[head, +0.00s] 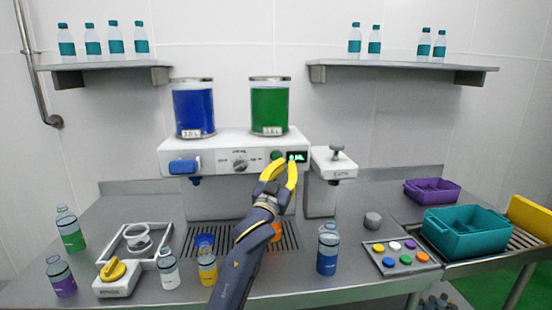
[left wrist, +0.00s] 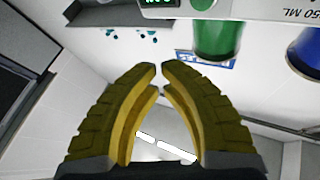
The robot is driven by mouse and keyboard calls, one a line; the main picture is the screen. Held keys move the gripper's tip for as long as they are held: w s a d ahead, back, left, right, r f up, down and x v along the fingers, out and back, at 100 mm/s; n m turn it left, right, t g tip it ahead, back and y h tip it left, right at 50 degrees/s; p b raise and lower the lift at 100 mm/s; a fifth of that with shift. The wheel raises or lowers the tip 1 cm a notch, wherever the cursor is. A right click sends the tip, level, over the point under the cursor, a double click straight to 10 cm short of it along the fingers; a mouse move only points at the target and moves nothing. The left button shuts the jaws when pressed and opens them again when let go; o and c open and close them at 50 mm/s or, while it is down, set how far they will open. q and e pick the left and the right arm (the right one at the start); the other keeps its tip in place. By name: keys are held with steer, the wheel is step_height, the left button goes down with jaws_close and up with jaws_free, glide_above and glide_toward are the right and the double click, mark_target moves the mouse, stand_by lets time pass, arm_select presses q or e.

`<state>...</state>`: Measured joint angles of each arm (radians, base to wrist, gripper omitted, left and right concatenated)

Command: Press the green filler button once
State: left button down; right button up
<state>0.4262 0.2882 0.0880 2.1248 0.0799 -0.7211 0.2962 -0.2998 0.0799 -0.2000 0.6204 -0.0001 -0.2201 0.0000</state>
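The round green filler button (head: 277,155) is on the front panel of the white filling machine (head: 222,143), just left of a small lit display (head: 297,157). Its green face also shows at the top edge of the left wrist view (left wrist: 203,4). My left gripper (head: 287,161) is in front of the panel, with its yellow fingertips just below and right of the button. In the left wrist view its fingertips (left wrist: 159,69) come together with only a thin gap, and nothing is between them. I cannot tell whether it touches the panel. My right gripper is not in view.
A blue tank (head: 193,108) and a green tank (head: 269,106) stand on the machine. A blue paddle (head: 184,166) is on its left. A white capping unit (head: 334,163) is to the right. Several bottles, including a blue one (head: 328,250), stand on the counter below.

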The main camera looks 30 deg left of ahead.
arm_select(q)
steer(key=w+a, duration=0.5)
steer(key=w, duration=0.1)
steer(key=shift+w+a, duration=0.35)
stand_by(0.3)
steer(key=shift+w+a, duration=0.55)
steer(key=shift+w, duration=0.1)
stand_by(2.6)
steer(key=shift+s+d, duration=0.1)
stand_by(0.3)
steer(key=shift+s+d, duration=0.45)
steer(key=shift+s, duration=0.1)
steer(key=shift+s+d, duration=1.6)
steer(key=shift+s, duration=0.3)
